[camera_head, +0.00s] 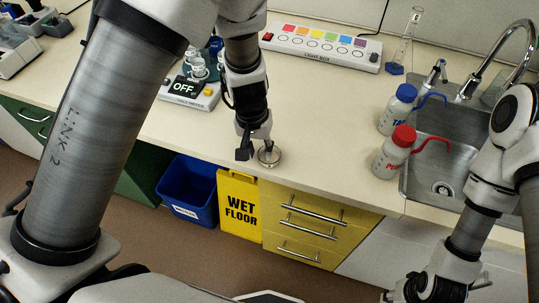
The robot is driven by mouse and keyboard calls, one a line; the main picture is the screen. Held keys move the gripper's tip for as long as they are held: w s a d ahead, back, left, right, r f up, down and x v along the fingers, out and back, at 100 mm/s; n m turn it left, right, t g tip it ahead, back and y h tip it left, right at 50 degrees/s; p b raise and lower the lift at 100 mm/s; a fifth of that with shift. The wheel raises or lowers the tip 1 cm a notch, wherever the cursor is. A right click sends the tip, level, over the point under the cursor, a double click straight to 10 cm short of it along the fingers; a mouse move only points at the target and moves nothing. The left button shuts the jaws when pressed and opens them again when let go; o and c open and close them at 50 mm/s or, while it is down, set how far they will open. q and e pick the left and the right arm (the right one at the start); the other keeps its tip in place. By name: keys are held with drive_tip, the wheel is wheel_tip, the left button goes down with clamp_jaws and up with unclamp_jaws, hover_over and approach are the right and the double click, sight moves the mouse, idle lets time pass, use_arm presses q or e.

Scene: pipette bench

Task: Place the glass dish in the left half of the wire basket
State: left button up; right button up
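A small round dish (269,157), which looks like the glass dish, sits near the front edge of the bench. My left gripper (256,150) points down right at it. Its dark fingers look spread apart, one to the left of the dish and one over or against it; contact cannot be made out. My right gripper (432,290) is low at the bottom right, partly cut off by the picture edge, and its fingers are not clear. I cannot make out a wire basket in this view.
A light box (320,47) stands at the back, and a tachometer-like device marked OFF (188,92) stands left of my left gripper. A blue-capped bottle (397,110) and red-capped bottle (394,153) stand by the sink (440,160). Bench (320,130) between is clear.

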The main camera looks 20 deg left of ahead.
use_arm(q)
clamp_jaws()
